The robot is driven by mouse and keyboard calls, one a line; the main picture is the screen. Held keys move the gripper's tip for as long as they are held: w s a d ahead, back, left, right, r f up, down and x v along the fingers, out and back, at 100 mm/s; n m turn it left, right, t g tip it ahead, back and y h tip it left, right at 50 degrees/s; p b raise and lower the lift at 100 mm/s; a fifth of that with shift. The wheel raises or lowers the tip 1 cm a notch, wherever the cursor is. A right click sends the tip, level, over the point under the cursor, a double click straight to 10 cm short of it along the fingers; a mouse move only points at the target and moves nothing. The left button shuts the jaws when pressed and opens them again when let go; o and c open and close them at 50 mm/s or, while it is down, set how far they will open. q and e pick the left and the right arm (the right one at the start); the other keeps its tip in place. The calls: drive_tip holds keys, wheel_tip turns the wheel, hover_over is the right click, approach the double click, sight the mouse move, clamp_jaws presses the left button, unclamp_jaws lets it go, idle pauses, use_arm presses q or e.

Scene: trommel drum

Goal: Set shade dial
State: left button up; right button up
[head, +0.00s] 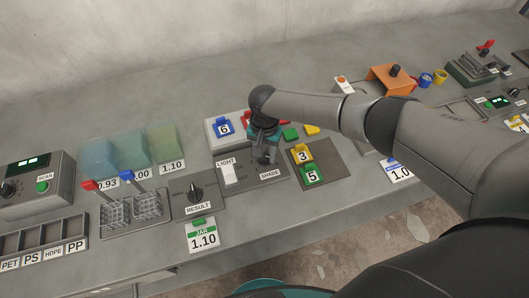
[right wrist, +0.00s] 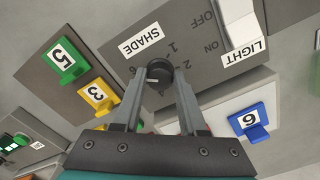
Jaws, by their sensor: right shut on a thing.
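The shade dial (right wrist: 158,74) is a round black knob with a pale pointer mark, on a grey panel (right wrist: 205,62) labelled SHADE and LIGHT, with numbers printed around the knob. In the right wrist view my right gripper (right wrist: 159,83) has one finger on each side of the knob and is shut on it. In the head view my right gripper (head: 265,153) reaches down onto the panel above the SHADE label (head: 270,174), and its fingers mostly hide the dial. Some of the scale numbers are hidden by the fingers. My left gripper is not in view.
The white light switch (head: 228,173) is left of the dial. Yellow tag 3 (head: 302,154) and green tag 5 (head: 313,174) lie to the right, blue tag 6 (head: 223,127) behind. The RESULT knob (head: 194,192) and two levers (head: 108,193) stand further left.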

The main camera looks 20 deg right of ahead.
clamp_jaws()
